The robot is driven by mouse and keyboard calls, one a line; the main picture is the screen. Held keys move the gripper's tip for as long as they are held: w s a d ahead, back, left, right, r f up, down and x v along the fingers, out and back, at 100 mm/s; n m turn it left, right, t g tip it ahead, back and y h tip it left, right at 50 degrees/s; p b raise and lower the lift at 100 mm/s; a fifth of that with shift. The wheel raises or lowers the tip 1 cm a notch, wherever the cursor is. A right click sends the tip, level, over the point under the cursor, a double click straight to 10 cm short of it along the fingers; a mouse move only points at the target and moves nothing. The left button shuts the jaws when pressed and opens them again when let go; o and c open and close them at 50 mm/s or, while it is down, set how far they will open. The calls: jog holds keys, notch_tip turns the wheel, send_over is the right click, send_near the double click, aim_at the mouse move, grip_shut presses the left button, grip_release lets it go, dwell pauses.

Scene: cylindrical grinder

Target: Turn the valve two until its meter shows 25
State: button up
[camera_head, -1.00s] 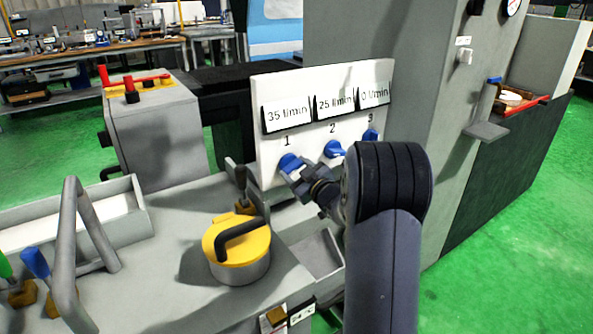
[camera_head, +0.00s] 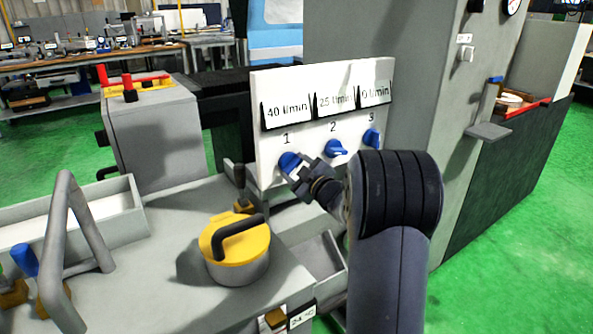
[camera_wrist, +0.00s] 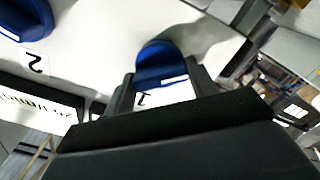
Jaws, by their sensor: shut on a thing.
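Valve two (camera_head: 336,148) is a blue knob under the number 2 on the white panel (camera_head: 350,76); its meter (camera_head: 333,103) reads 25 l/min. Valve one (camera_head: 288,161) is the blue knob to its left, and its meter (camera_head: 287,110) reads 40 l/min. Valve three (camera_head: 371,137) is on the right under a meter (camera_head: 374,95) reading 0 l/min. My gripper (camera_head: 296,175) is shut on valve one. In the wrist view, valve one (camera_wrist: 158,62) sits between the fingers, and valve two (camera_wrist: 28,14) is apart at the upper left.
A yellow-lidded pot (camera_head: 236,240) with a black handle stands on the grey machine bed, left of my arm. A grey bent handle (camera_head: 70,245) rises further left. A small shelf (camera_head: 487,131) juts out at the right. Green floor is clear at the right.

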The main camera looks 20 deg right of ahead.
jog(key=o, duration=1)
jog(key=s+d, duration=0.2)
jog(key=s, duration=0.8)
jog(key=shift+s+p, duration=0.3)
jog(key=shift+p, duration=0.05)
jog(key=w, duration=0.3)
jog(key=w+a, duration=0.1)
jog(key=w, duration=0.3)
jog(key=w+a, duration=0.1)
jog(key=w, duration=0.2)
jog(key=shift+w+b, duration=0.15)
jog(key=shift+b, duration=0.2)
jog(key=shift+w+r+p, duration=0.1)
jog(key=shift+w+p, duration=0.15)
jog(key=shift+p, duration=0.1)
jog(key=shift+m+p, duration=0.5)
jog(key=shift+m, duration=0.2)
jog(key=shift+s, duration=0.1)
